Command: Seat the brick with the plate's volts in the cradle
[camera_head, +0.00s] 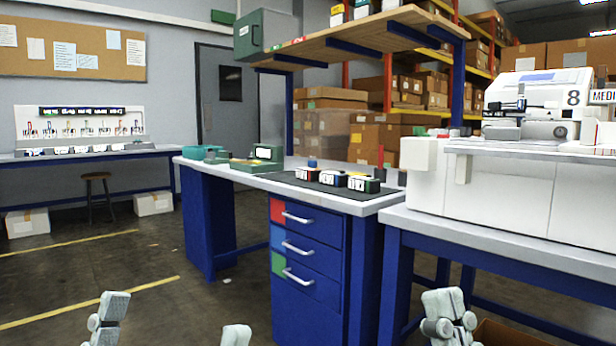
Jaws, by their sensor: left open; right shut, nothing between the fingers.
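Several small black bricks with white labels stand on a dark mat (318,187) on the blue workbench: a left one (307,174), a middle one (333,181) and a right one with a green end (363,184). Their printed values are too small to read. The white plotter (535,115), marked 8, stands on the right-hand table. I cannot make out its plate or pick out the cradle for certain. My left gripper (171,323) is open and empty at the bottom left. My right gripper (448,312) is shut and empty at the bottom right. Both are well short of the bricks.
The blue workbench has a drawer unit (311,260), a green device (265,158) and a teal bin (205,153). A wooden shelf (355,40) overhangs it. A grey-topped table (500,240) adjoins at right. A stool (97,195) stands far left. The left foreground floor is open.

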